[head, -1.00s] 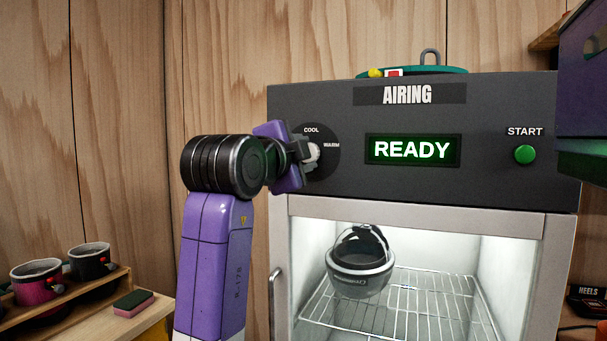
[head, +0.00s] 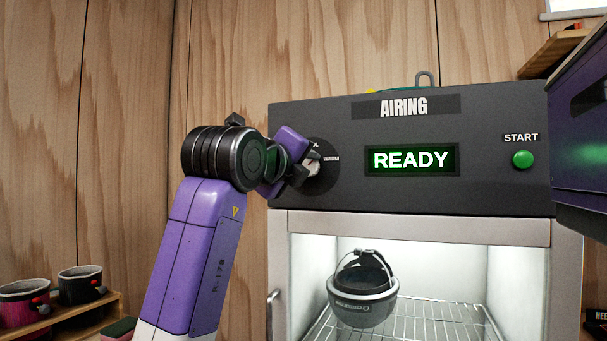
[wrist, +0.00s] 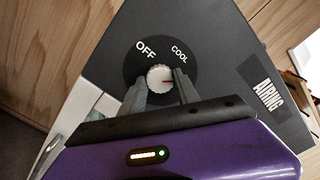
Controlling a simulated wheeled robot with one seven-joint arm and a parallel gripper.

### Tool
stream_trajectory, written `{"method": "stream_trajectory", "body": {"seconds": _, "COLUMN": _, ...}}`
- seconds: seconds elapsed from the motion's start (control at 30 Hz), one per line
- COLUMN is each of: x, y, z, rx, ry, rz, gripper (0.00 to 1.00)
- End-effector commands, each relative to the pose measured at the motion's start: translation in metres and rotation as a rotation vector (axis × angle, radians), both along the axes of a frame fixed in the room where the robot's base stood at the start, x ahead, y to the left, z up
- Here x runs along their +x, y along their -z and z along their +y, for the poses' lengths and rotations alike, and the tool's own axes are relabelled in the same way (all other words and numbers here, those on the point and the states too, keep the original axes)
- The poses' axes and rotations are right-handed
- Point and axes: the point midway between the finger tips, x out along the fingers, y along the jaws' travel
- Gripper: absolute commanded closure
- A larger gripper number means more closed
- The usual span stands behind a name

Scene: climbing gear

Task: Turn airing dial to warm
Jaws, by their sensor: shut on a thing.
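The airing dial is a small pale knob (head: 314,167) on a dark round plate at the left of the dark AIRING panel (head: 500,112). In the wrist view the knob (wrist: 159,79) sits between the two fingers of my gripper (wrist: 160,92), which is shut on it. A small reddish mark on the knob points right, past COOL. OFF and COOL show in the wrist view; WARM is not seen there. In the head view WARM shows right of the knob, and COOL is mostly hidden by my gripper (head: 306,172). The display (head: 411,160) reads READY.
A green START button (head: 523,159) is at the panel's right. Below, a grey cup-shaped thing (head: 362,299) sits on the wire rack in the lit cabinet. A purple-and-dark body (head: 580,140) fills the right edge. Two cups stand on a shelf at lower left.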

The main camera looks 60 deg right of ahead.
Motion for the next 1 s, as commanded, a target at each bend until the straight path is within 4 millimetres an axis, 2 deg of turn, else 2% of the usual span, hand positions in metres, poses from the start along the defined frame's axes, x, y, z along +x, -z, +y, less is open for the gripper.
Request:
{"method": "stream_trajectory", "body": {"seconds": 0.2, "x": -0.0013, "y": 0.0036, "z": -0.0009, "rx": 0.032, "ry": 0.004, "rz": -0.179, "gripper": 1.0}}
{"method": "stream_trajectory", "body": {"seconds": 0.5, "x": -0.0013, "y": 0.0032, "z": -0.0008, "rx": 0.056, "ry": 0.004, "rz": -0.351, "gripper": 1.0}}
{"method": "stream_trajectory", "body": {"seconds": 1.0, "x": -0.0014, "y": 0.0029, "z": -0.0009, "rx": 0.068, "ry": 0.005, "rz": -0.426, "gripper": 1.0}}
